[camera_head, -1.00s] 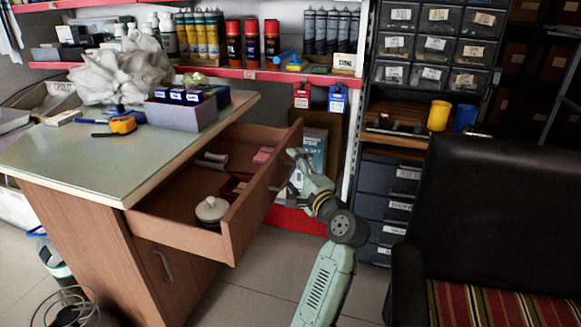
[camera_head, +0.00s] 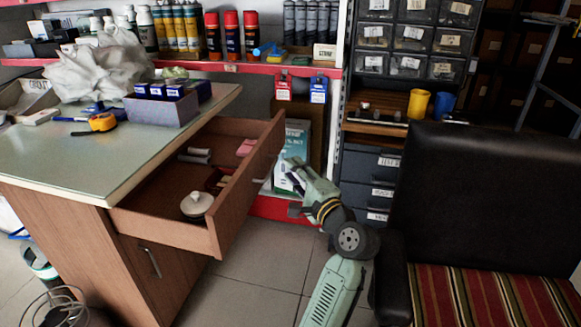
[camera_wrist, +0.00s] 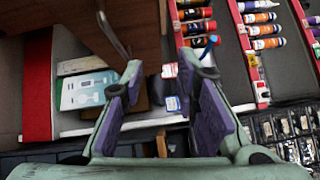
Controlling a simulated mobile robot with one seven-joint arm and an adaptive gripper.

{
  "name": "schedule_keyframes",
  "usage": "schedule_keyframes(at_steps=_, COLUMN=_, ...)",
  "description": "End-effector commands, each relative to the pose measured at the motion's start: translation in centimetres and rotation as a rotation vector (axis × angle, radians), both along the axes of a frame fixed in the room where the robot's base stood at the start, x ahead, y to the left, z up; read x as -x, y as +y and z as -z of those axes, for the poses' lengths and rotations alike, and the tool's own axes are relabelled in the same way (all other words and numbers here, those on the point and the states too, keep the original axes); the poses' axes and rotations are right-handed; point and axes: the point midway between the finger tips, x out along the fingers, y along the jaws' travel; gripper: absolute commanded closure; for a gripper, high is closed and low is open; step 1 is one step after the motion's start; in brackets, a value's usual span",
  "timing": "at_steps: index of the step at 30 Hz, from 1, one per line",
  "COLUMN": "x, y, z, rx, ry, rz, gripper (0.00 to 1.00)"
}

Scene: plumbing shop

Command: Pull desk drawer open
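The desk drawer (camera_head: 232,202) is pulled well out of the wooden desk (camera_head: 60,245); its inside shows. Its front panel faces right, toward my gripper (camera_head: 288,184). The metal drawer handle (camera_wrist: 114,32) shows at the top left of the wrist view, against the brown front panel. My gripper, also in the wrist view (camera_wrist: 160,70), has its purple-padded fingers spread with nothing between them. The handle lies outside the left finger, close to its tip; I cannot tell whether they touch. In the head view my gripper sits just right of the drawer front.
A lidded round pot (camera_head: 196,205) and small items lie in the drawer. A black armchair (camera_head: 470,190) stands at the right. Red-edged shelves (camera_head: 240,67) with bottles and spray cans are behind. A cupboard handle (camera_head: 150,262) is below the drawer. Tiled floor (camera_head: 245,290) is clear in front.

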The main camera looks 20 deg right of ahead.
Motion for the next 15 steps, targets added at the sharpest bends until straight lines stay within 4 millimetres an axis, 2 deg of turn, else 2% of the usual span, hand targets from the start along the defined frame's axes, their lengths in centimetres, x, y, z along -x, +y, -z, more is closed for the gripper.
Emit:
schedule_keyframes(at_steps=6, x=1.07, y=-0.11, z=0.2, rx=0.001, ry=0.002, rz=0.0, gripper=0.72)
schedule_keyframes(at_steps=15, x=1.13, y=-0.12, z=0.19, rx=0.0, ry=0.002, rz=-0.001, gripper=0.72)
